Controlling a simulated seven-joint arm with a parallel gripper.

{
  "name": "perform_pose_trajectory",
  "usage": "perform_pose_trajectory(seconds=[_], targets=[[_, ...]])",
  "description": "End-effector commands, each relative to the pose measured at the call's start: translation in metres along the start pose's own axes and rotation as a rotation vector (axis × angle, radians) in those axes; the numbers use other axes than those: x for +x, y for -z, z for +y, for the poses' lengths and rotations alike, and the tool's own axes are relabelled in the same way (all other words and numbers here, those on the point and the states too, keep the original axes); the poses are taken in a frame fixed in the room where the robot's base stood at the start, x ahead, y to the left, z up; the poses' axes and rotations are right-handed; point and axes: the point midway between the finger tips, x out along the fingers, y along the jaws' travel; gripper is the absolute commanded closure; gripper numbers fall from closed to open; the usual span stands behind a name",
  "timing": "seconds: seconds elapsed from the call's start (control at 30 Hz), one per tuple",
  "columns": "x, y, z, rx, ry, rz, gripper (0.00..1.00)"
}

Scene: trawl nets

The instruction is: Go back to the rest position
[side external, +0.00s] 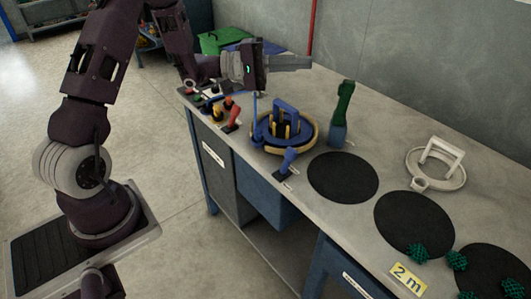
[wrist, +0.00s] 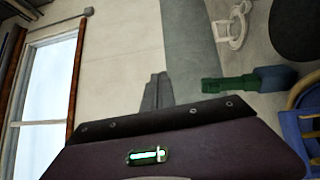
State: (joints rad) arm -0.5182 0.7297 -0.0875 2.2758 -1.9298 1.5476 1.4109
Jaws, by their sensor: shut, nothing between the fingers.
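My gripper (side external: 290,62) is shut and empty. In the side external view it is held level above the far end of the workbench (side external: 331,201), pointing right toward the wall. It is clear of everything on the bench. In the wrist view the grey fingers (wrist: 157,92) are together, with the wall and a window beyond them.
Below my gripper stand a blue and yellow ring fixture (side external: 284,128) and several coloured levers (side external: 232,115). A green and blue upright tool (side external: 342,112) stands nearby. A white ring with a handle (side external: 437,165), black discs (side external: 343,177) and green net pieces (side external: 417,253) lie further right.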

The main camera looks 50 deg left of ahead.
Motion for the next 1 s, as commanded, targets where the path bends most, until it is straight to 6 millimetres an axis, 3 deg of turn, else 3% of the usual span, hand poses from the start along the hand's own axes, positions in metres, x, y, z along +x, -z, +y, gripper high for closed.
perform_pose_trajectory(seconds=[0.03, 0.07, 0.1, 0.17, 0.23, 0.3, 0.33, 0.43, 0.5, 0.6, 0.73, 1.0], targets=[[0.013, -0.042, 0.021, 0.009, 0.042, -0.135, 1.00], [0.018, -0.070, 0.030, 0.009, 0.083, -0.221, 1.00], [0.021, -0.109, 0.039, 0.016, 0.151, -0.334, 1.00], [0.015, -0.169, 0.047, 0.045, 0.281, -0.492, 1.00], [-0.009, -0.235, 0.046, 0.118, 0.482, -0.646, 1.00], [-0.048, -0.283, 0.035, 0.239, 0.718, -0.732, 1.00], [-0.067, -0.296, 0.029, 0.302, 0.817, -0.742, 1.00], [-0.127, -0.309, 0.013, 0.546, 1.098, -0.669, 1.00], [-0.159, -0.299, 0.009, 0.712, 1.223, -0.555, 1.00], [-0.187, -0.281, 0.014, 0.886, 1.306, -0.389, 1.00], [-0.201, -0.267, 0.021, 0.991, 1.332, -0.270, 1.00], [-0.202, -0.265, 0.022, 1.001, 1.335, -0.258, 1.00]])
